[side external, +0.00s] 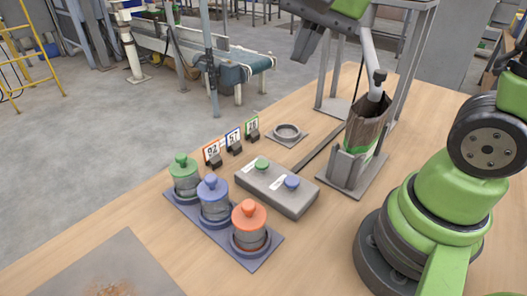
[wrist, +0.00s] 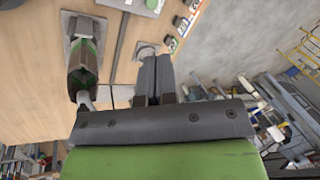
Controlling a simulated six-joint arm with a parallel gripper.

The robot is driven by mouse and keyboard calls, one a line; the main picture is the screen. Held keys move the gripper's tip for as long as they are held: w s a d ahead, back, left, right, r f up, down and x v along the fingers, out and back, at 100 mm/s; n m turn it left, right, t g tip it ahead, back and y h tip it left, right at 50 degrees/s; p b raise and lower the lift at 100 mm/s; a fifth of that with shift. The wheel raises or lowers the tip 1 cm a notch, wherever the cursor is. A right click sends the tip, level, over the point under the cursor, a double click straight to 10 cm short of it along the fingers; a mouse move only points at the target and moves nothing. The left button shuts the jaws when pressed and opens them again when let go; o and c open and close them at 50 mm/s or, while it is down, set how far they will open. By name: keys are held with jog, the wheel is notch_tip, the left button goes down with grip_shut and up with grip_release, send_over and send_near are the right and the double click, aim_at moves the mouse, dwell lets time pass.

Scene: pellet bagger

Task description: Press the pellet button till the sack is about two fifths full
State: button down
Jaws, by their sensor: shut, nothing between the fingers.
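The sack (side external: 366,125) is brown with a green lower part and stands upright in a grey holder, its mouth under a metal spout (side external: 375,85). It also shows in the wrist view (wrist: 84,68). I cannot tell its fill level. A grey button box (side external: 277,190) carries a green button (side external: 262,164) and a blue button (side external: 292,181); their labels are too small to read. My gripper (side external: 301,55) is shut and empty, high above the table, behind the box and apart from it. The fingers also show in the wrist view (wrist: 155,62).
Green (side external: 185,180), blue (side external: 214,200) and orange (side external: 249,228) lidded canisters stand on a tray left of the box. Number cards (side external: 232,138) stand behind them. A small round dish (side external: 287,131) sits behind the box. A grey frame (side external: 398,75) stands around the spout.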

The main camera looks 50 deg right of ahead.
aim_at(264, 163)
jog(key=w+d+f+m+g, duration=0.2)
jog(key=w+f+m+g, duration=0.1)
jog(key=w+f+m, duration=0.4)
notch_tip(264, 163, down, 3)
jog(key=shift+w+r+g+h, duration=0.1)
jog(key=shift+w+g+h, duration=0.25)
jog(key=shift+w, duration=0.3)
jog(key=f, duration=0.9)
jog(key=a+f, duration=0.1)
jog(key=f, duration=0.4)
jog(key=shift+s+a, duration=0.1)
jog(key=shift+f, duration=1)
jog(key=shift+s, duration=0.2)
dwell(3.8)
